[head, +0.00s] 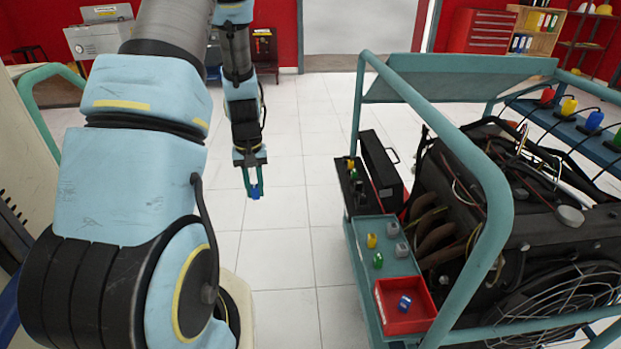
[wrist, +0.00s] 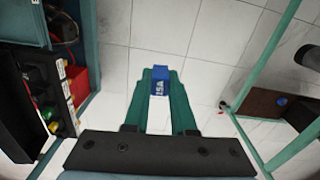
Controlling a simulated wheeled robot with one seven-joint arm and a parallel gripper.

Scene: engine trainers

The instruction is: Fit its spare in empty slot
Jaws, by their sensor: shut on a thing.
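My gripper (head: 254,190) hangs over the open floor left of the engine trainer, its green fingers shut on a blue fuse (head: 256,192). In the wrist view the blue fuse (wrist: 159,88) sits between the fingertips and carries a dark marking that looks like 15A. A black fuse box (head: 351,188) with an open lid (head: 380,165) stands on the trainer's near left corner, right of my gripper and apart from it. It holds yellow and green fuses. In the wrist view the fuse box (wrist: 58,93) is at the left; its empty slot cannot be made out.
A teal shelf (head: 362,262) below the box carries yellow, green and grey pieces. A red bin (head: 392,322) there holds another blue piece (head: 404,303). The trainer's teal frame (head: 480,180) rises around the engine (head: 540,220). The white tiled floor (head: 285,225) is clear.

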